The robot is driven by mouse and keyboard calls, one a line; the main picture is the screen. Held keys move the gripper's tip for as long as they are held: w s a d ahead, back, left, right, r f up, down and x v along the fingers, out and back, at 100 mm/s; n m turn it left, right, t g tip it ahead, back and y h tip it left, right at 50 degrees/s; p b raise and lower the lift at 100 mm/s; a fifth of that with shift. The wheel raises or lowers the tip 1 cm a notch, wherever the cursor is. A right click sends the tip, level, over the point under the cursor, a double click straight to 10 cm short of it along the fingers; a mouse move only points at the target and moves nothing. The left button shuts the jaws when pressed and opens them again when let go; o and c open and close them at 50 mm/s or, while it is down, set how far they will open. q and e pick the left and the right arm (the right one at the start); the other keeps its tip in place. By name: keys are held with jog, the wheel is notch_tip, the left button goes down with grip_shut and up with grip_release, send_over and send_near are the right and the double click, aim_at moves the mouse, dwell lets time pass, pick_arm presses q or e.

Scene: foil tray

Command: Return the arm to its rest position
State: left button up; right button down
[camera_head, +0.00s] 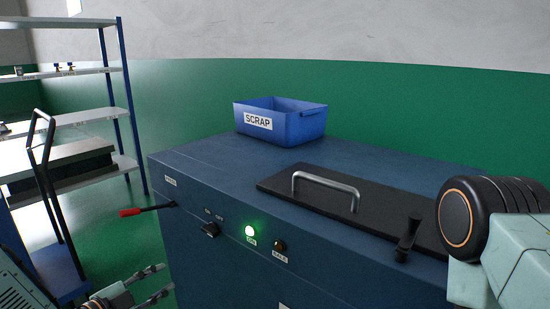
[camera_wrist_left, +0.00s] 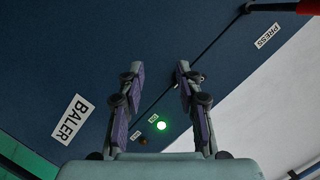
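My left gripper (camera_head: 166,279) is at the lower left of the head view, in front of the blue baler (camera_head: 225,275). Its two fingers are apart with nothing between them. They show in the left wrist view too (camera_wrist_left: 157,70), spread and empty, with the baler's front behind them. My right arm (camera_head: 510,240) enters at the right edge of the head view, in front of the right part of the baler's top. Its gripper is not visible.
The baler has a red-handled lever (camera_head: 135,212), a black knob (camera_head: 209,230), a lit green lamp (camera_head: 250,231) and a black lid with a metal handle (camera_head: 325,182). A blue scrap bin (camera_head: 300,125) stands on top. Shelves (camera_head: 75,119) and a trolley (camera_head: 45,160) stand left.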

pick_arm(q)
jog(key=s+d+f+n+g+y, duration=0.2)
jog(key=s+f+n+g, duration=0.1)
jog(key=s+f+n, duration=0.35)
jog(key=s+d+f+n+g+y, duration=0.2)
jog(key=s+f+n+g, duration=0.25)
jog(key=s+f, duration=0.2)
jog(key=s+f+n+g+y, duration=0.1)
jog(key=s+f+n+g, duration=0.1)
jog(key=s, duration=1)
jog(key=s+f+n+g+y, duration=0.1)
jog(key=s+g, duration=0.3)
jog(key=s, duration=0.8)
jog(key=shift+s+d+f+n+y, duration=0.3)
jog(key=shift+f+n+y, duration=0.15)
jog(key=shift+n, duration=0.45)
